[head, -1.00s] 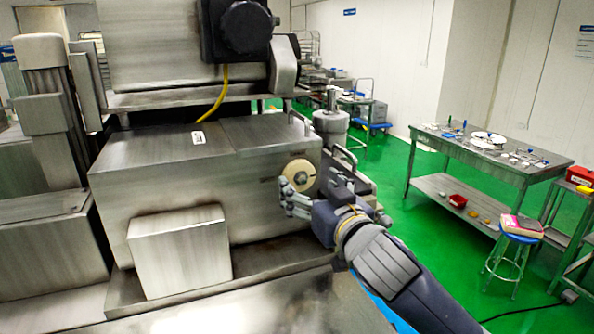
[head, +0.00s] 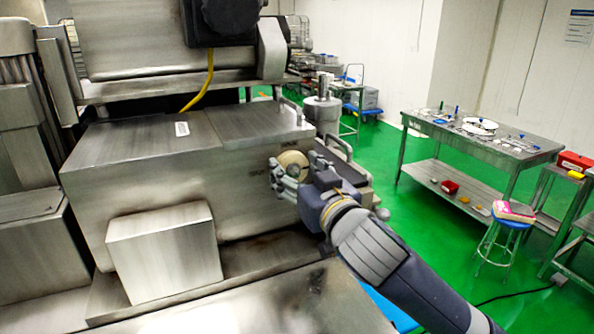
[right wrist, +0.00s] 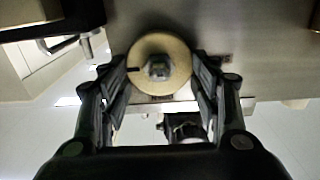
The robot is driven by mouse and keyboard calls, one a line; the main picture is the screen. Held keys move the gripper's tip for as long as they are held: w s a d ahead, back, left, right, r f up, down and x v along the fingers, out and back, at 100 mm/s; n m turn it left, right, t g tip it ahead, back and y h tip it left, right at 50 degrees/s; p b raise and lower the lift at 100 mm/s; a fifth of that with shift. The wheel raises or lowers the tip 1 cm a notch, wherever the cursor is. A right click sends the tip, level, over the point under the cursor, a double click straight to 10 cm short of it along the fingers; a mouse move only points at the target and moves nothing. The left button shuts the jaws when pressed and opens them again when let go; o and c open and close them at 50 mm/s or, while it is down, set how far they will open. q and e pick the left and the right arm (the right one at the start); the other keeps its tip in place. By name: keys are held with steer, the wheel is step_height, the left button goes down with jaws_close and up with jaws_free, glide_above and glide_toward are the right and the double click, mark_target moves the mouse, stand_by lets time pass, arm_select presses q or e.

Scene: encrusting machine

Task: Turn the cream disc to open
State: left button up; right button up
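The cream disc (head: 292,160) is round and sits on the front of the steel machine box. In the right wrist view, the cream disc (right wrist: 172,78) has a metal bolt at its centre and a short dark mark at its left edge. My right gripper (head: 298,172) is at the disc, and its fingers partly hide it in the head view. In the right wrist view, the right gripper (right wrist: 160,64) is open, with one finger at each side of the disc. The fingers are very close to the rim; contact is unclear. My left gripper is not in view.
The steel machine box (head: 150,175) has a smaller block (head: 165,255) low on its front. A metal cylinder (head: 322,112) and bar handles (head: 338,148) stand right of the disc. A steel table (head: 525,152) and a blue stool (head: 508,224) are farther right, with green floor between.

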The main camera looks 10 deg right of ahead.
steer(key=n+p, duration=0.2)
steer(key=n, duration=0.1)
steer(key=shift+r, duration=0.1)
steer(key=n+p, duration=0.1)
steer(key=n, duration=0.2)
steer(key=shift+a+p, duration=0.15)
steer(key=shift+p, duration=0.2)
steer(key=n+p, duration=0.3)
steer(key=n, duration=0.3)
steer(key=shift+a+p, duration=0.1)
steer(key=shift+p, duration=0.2)
steer(key=n+p, duration=0.2)
steer(key=n, duration=0.2)
steer(key=shift+f, duration=0.2)
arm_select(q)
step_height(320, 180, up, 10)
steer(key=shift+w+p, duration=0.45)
arm_select(e)
steer(key=shift+n, duration=0.9)
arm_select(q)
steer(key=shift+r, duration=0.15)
arm_select(e)
steer(key=o, duration=1)
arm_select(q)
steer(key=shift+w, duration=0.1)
arm_select(e)
steer(key=shift+o, duration=0.2)
steer(key=shift+w+a+f, duration=0.1)
steer(key=shift+w+f, duration=0.15)
steer(key=shift+f, duration=0.05)
